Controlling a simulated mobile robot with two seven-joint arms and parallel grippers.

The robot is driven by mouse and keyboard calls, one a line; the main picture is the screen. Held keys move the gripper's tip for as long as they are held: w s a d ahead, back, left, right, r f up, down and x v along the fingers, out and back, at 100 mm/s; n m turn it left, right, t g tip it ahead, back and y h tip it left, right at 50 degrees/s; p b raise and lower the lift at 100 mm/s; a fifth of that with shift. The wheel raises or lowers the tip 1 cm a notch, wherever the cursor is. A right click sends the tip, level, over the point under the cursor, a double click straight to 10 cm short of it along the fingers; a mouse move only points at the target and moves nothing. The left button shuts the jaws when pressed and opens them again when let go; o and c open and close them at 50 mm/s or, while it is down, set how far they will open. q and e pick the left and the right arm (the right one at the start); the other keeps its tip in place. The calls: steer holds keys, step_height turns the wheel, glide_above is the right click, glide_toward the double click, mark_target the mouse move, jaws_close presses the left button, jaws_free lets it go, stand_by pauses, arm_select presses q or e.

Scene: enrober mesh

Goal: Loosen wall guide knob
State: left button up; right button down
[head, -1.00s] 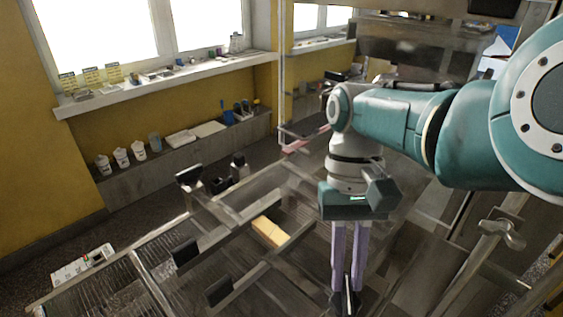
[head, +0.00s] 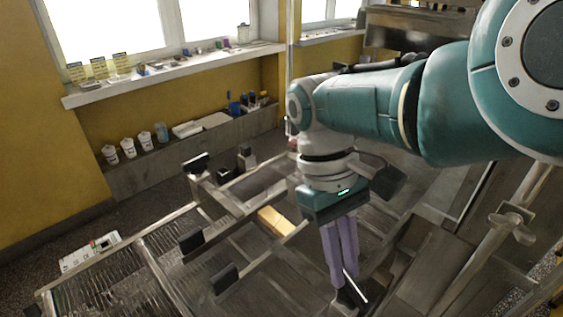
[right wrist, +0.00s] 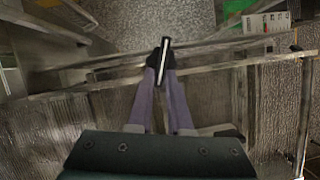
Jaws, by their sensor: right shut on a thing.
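My right gripper (head: 346,284) points down with its two purple fingers close together, shut on a small black knob (head: 346,301) with a thin pale bar (head: 356,287) beside the fingertips. In the right wrist view the fingertips (right wrist: 161,66) close around this dark piece, and the pale bar (right wrist: 164,55) stands out between them. The fingers hide part of the knob. My left gripper is not in view.
A metal wire mesh (head: 110,292) and crossing rails fill the lower area. A yellow block (head: 276,221) lies among the rails left of my right arm. A metal wing handle (head: 512,226) stands at the right. White cups (head: 128,149) stand on a ledge by the wall.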

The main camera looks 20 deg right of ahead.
steer(key=shift+s+a+n+h+p, duration=0.1)
steer(key=shift+a+n+h+p, duration=0.15)
steer(key=shift+n, duration=0.5)
steer(key=shift+a+n+h+p, duration=0.1)
steer(key=shift+a+n+h, duration=0.15)
steer(key=shift+n, duration=0.5)
steer(key=c, duration=0.9)
jaws_free()
steer(key=shift+t, duration=0.3)
steer(key=p+v, duration=0.1)
steer(key=v, duration=0.9)
